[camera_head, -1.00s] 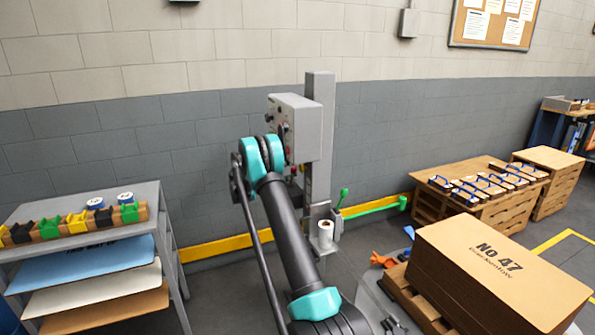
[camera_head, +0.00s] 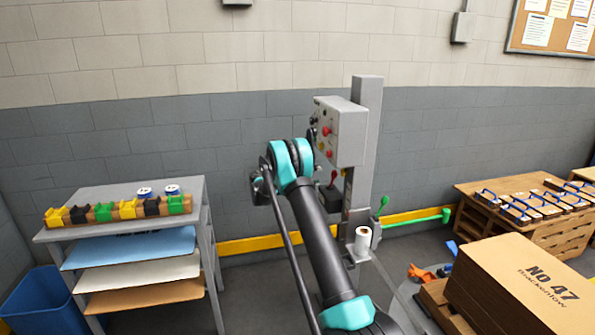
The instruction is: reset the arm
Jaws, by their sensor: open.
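My arm rises from the bottom centre of the head view as a dark tube with teal joints, up to a bend in front of the grey control box. A thin dark bar runs along its left side. A small dark part shows left of the bend, but I cannot make out any fingers on it. My gripper is not visible in this view, so what it may hold or touch cannot be seen.
A grey control box (camera_head: 341,131) on a post stands behind my arm.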

